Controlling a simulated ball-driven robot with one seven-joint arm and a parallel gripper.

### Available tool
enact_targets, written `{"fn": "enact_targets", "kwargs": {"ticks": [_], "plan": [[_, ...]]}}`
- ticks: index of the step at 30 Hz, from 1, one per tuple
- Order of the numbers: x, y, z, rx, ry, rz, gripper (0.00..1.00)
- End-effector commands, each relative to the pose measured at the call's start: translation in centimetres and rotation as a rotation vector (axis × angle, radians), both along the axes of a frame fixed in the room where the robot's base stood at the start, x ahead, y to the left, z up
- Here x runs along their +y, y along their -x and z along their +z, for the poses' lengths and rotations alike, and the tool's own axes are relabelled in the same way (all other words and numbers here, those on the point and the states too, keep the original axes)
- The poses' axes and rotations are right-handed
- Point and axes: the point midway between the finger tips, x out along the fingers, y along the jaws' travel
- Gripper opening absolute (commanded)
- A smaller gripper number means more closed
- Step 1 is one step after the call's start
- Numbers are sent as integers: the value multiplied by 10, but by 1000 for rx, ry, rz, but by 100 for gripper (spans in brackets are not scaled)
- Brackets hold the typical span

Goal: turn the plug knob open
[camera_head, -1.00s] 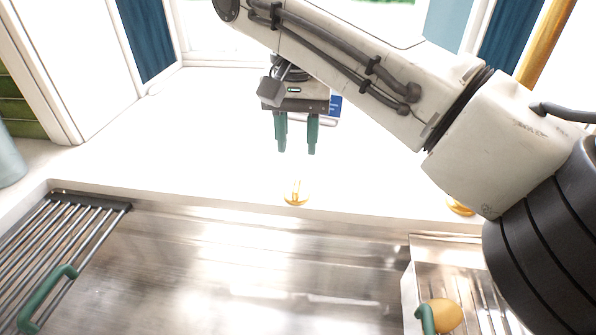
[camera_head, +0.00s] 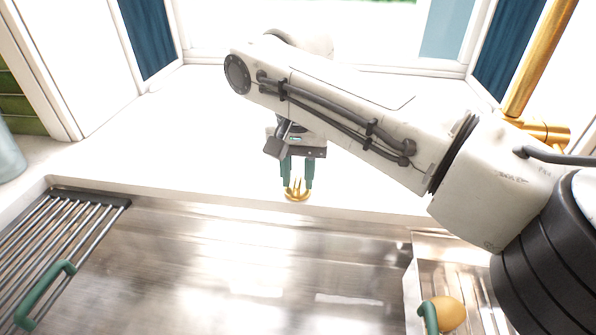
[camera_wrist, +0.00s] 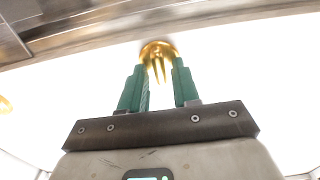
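The plug knob (camera_head: 297,193) is a small gold fitting with upright prongs on a round base. It stands on the white counter just behind the sink's back edge. My gripper (camera_head: 298,184) is lowered over it, with one green finger on each side of the prongs. In the wrist view the knob (camera_wrist: 159,58) shows between and just beyond the tips of my gripper (camera_wrist: 160,68). The fingers are apart, and a gap shows between them and the prongs. I cannot tell whether a fingertip touches the base.
The steel sink (camera_head: 250,260) lies in front of the knob. A slatted rack (camera_head: 60,235) with a green handle is at left, and a tray with a yellow-orange round object (camera_head: 449,313) is at right. A gold tap (camera_head: 537,70) rises at the back right.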

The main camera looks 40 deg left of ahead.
Motion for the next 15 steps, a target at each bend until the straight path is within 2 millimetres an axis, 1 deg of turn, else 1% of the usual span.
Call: {"fn": "enact_targets", "kwargs": {"ticks": [1,2,9,15], "plan": [[0,0,0,0,0,0,26],[0,0,0,0,0,0,23],[0,0,0,0,0,0,0],[0,0,0,0,0,0,0]]}}
